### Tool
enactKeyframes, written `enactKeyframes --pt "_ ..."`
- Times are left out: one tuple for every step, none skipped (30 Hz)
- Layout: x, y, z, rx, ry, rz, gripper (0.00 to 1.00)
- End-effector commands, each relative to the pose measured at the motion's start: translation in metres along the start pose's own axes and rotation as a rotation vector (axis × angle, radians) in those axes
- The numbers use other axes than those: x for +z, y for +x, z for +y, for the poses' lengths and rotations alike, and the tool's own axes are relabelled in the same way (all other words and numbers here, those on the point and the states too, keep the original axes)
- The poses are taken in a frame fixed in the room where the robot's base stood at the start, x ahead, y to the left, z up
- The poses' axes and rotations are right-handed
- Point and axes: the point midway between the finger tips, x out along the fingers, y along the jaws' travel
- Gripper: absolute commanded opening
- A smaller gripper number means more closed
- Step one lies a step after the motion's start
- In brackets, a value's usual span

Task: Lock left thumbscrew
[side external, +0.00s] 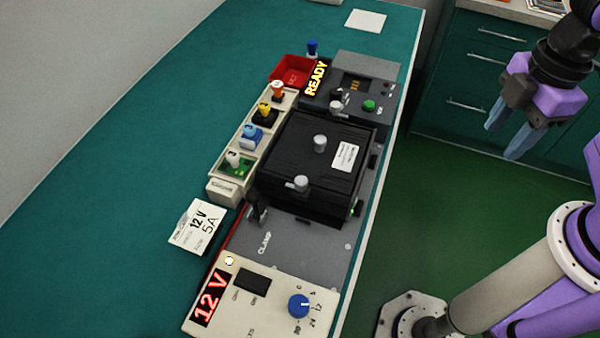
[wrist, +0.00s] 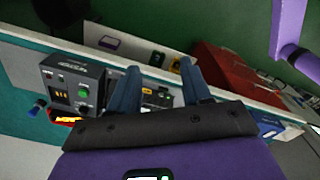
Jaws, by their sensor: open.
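A black box-like fixture (side external: 313,165) sits on the grey plate of the bench unit in the side external view. Two silver knobs that look like thumbscrews show on it, one near its middle (side external: 320,143) and one at its near edge (side external: 301,183). I cannot tell whether either is locked, or which is the left one. My gripper (side external: 502,142) is open and empty, in the air to the right of the bench and well apart from the fixture. In the wrist view its two blue fingers (wrist: 160,82) are spread, with part of the bench unit behind them.
A control box (side external: 350,90) with a green button and a READY display (side external: 316,78) stands behind the fixture. A tray of coloured parts (side external: 252,135) lies left. A 12 V supply panel (side external: 262,295) is nearest. A black clamp handle (side external: 255,205) stands between.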

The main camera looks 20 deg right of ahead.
Motion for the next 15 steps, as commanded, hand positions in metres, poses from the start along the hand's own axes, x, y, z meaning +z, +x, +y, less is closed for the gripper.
enactKeyframes --pt "-0.027 -0.007 0.008 0.0 -0.085 -0.001 0.48" --pt "-0.041 -0.012 0.012 0.0 -0.139 -0.001 0.48" --pt "-0.06 -0.017 0.017 -0.001 -0.211 -0.004 0.48" --pt "-0.073 -0.021 0.02 -0.002 -0.265 -0.006 0.48" --pt "-0.087 -0.024 0.024 -0.002 -0.32 -0.007 0.48" --pt "-0.105 -0.029 0.028 -0.004 -0.391 -0.009 0.48" --pt "-0.119 -0.032 0.031 -0.004 -0.446 -0.01 0.48" --pt "-0.133 -0.035 0.033 -0.005 -0.5 -0.011 0.48" --pt "-0.151 -0.039 0.036 -0.007 -0.571 -0.013 0.48" --pt "-0.164 -0.041 0.038 -0.008 -0.625 -0.014 0.48" --pt "-0.178 -0.044 0.04 -0.008 -0.679 -0.014 0.48" --pt "-0.195 -0.047 0.042 -0.01 -0.75 -0.016 0.48" --pt "-0.208 -0.049 0.043 -0.011 -0.804 -0.016 0.48" --pt "-0.22 -0.051 0.044 -0.012 -0.856 -0.017 0.48" --pt "-0.235 -0.054 0.046 -0.014 -0.921 -0.018 0.48"
